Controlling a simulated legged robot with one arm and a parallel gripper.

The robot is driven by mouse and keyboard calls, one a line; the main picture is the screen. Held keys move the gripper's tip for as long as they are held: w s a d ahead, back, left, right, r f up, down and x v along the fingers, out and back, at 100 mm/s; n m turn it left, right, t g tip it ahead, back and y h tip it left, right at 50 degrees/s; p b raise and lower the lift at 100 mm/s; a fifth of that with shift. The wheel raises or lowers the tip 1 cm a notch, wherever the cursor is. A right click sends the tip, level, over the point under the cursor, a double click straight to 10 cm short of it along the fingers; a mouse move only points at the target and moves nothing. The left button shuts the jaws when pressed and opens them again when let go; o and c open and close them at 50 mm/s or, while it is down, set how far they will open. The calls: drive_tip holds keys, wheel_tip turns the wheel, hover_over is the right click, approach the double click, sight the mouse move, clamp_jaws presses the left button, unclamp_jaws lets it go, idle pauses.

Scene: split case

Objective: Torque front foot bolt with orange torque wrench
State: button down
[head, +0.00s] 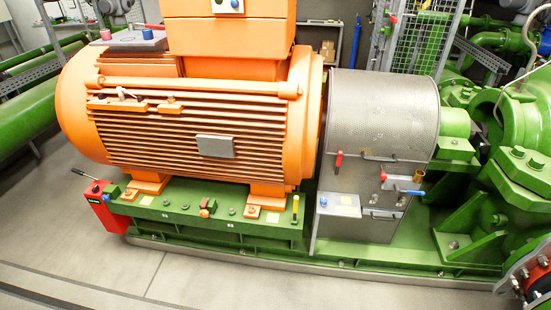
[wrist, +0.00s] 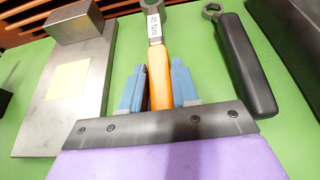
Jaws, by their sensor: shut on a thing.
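The orange torque wrench (wrist: 159,82) lies between the blue fingertips of my gripper (wrist: 156,88) in the wrist view. My gripper is shut on its orange handle. A white label with small print sits above the handle, and its grey-green head is cut off by the top edge. In the head view, the orange motor (head: 195,135) stands on a green base (head: 180,212). Its near-side feet show at the left (head: 147,183) and right (head: 267,196), with small bolts at the feet. My gripper does not show in the head view.
A black-handled wrench (wrist: 246,65) lies right of my gripper on a green surface (wrist: 205,50). A steel block and plate (wrist: 88,100) with a yellow note are at left. A perforated grey guard (head: 380,115) and red box (head: 105,212) flank the motor. Floor (head: 100,265) is clear.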

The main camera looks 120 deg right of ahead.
drive_tip(key=shift+r+p, duration=1.35)
drive_tip(key=shift+r, duration=1.6)
